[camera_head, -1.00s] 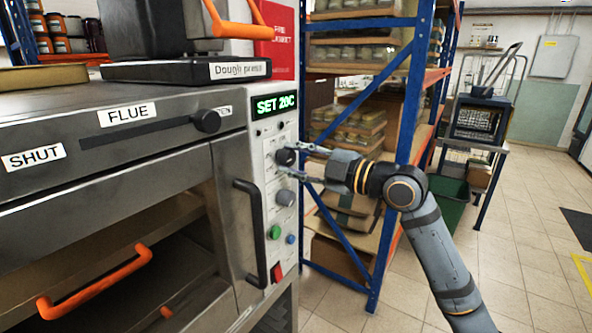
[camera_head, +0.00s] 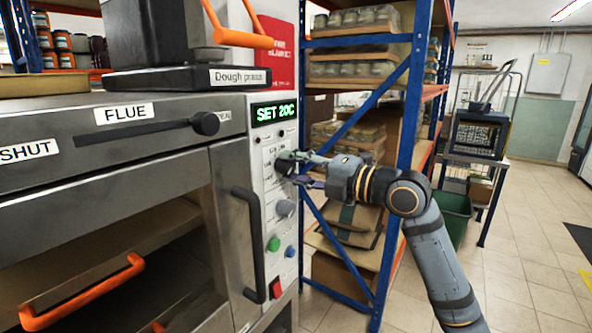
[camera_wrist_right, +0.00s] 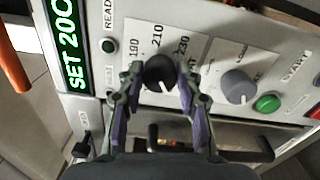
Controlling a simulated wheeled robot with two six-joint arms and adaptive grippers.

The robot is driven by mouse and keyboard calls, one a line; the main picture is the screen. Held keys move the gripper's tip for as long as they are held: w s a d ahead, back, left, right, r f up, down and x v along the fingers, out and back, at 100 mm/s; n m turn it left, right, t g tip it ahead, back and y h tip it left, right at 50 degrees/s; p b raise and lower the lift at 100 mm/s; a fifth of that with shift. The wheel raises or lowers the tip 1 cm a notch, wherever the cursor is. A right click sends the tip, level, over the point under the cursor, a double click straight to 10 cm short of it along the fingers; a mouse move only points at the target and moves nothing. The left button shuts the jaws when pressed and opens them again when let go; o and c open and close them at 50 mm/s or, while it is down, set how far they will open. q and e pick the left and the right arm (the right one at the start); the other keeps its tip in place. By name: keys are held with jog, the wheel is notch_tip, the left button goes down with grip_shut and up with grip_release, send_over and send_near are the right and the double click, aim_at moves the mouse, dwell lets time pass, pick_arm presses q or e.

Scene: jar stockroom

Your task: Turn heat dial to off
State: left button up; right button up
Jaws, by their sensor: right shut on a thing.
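The heat dial (camera_head: 285,164) is a black round knob on the oven's pale control panel, below a green display (camera_head: 275,112) reading SET 20C. My right gripper (camera_head: 299,167) reaches it from the right and is shut on it. In the right wrist view, the dial (camera_wrist_right: 159,72) sits between the two fingertips of my right gripper (camera_wrist_right: 160,86). Numbers 190, 210 and 230 are printed beside it. A white pointer line on the dial faces the gripper side, away from those numbers. My left gripper is not in view.
A grey knob (camera_head: 285,208), a green button (camera_head: 273,244), a blue button (camera_head: 290,251) and a red switch (camera_head: 276,288) sit lower on the panel. A black vertical oven handle (camera_head: 251,240) stands left of them. Blue-orange shelving (camera_head: 405,150) is close behind my right arm.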

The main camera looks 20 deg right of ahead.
jog(key=shift+r, duration=0.1)
dwell(0.3)
jog(key=o, duration=1.1)
jog(key=shift+w+a, duration=0.1)
jog(key=shift+w, duration=0.05)
jog(key=shift+o, duration=0.2)
